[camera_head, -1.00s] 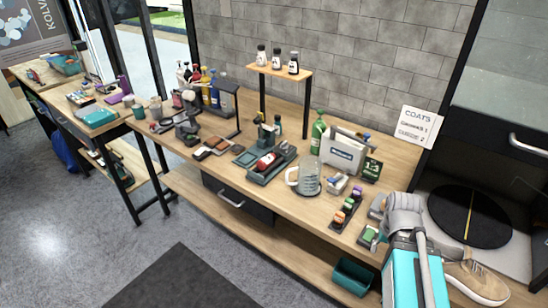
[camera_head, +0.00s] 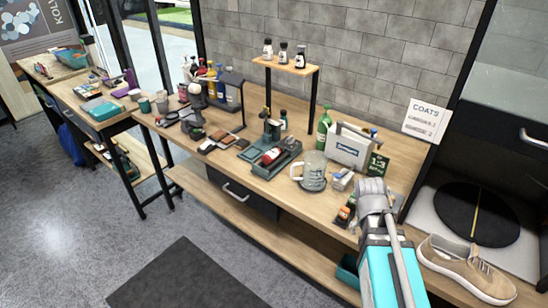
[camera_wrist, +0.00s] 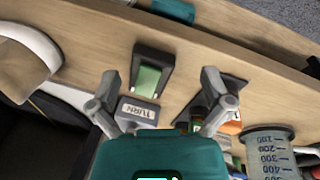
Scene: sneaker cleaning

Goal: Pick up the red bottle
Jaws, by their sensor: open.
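No clearly red bottle shows in the wrist view.
A glass measuring jug (camera_head: 312,170), a green bottle (camera_head: 324,128) and a white caddy (camera_head: 350,147) stand between my arm and the tray. A small shelf (camera_head: 285,66) holds several bottles. A beige sneaker (camera_head: 465,268) sits at the right.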

